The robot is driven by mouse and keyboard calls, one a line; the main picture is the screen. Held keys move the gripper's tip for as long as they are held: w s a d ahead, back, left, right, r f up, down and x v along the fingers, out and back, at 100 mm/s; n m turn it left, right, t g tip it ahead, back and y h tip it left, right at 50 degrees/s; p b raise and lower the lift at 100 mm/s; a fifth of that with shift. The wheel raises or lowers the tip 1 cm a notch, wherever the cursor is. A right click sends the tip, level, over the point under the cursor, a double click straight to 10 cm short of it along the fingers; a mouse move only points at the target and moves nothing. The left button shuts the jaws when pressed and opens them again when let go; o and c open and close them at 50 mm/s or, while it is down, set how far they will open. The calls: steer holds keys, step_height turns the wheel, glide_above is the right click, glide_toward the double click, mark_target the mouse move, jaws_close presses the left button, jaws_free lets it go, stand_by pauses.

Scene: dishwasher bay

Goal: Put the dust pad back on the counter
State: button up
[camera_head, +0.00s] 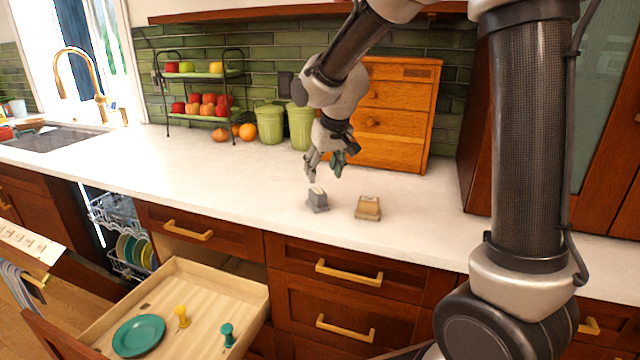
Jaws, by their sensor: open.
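Two small blocks stand on the white counter (250,180), near its front edge. One is a grey block with a pale top (318,201). To its right, and apart from it, is a tan block on a thin base (368,208). I cannot tell which of them is the dust pad. My gripper (325,172) is open and points down just above the grey block, apart from it by a small gap. Nothing shows between its fingers.
A wooden drawer box (395,115) and green canisters (270,123) stand behind my gripper. A fruit rack (205,95) is further left. Below, an open drawer (185,290) holds a teal plate (139,335) and two small pegs. The counter left of the blocks is clear.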

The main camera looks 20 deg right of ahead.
steer(key=s+d+r+m, duration=0.1)
steer(key=s+d+r, duration=0.35)
steer(key=s, duration=0.45)
steer(key=s+d+r, duration=0.4)
steer(key=s+d, duration=0.2)
steer(key=s, duration=0.2)
steer(key=s+d, duration=0.2)
steer(key=s, duration=0.4)
steer(key=s+d+f, duration=0.1)
steer(key=s, duration=0.6)
steer(key=shift+s+d+f+m+h, duration=0.25)
steer(key=shift+s+d+m+h, duration=0.05)
steer(key=shift+d+m, duration=0.1)
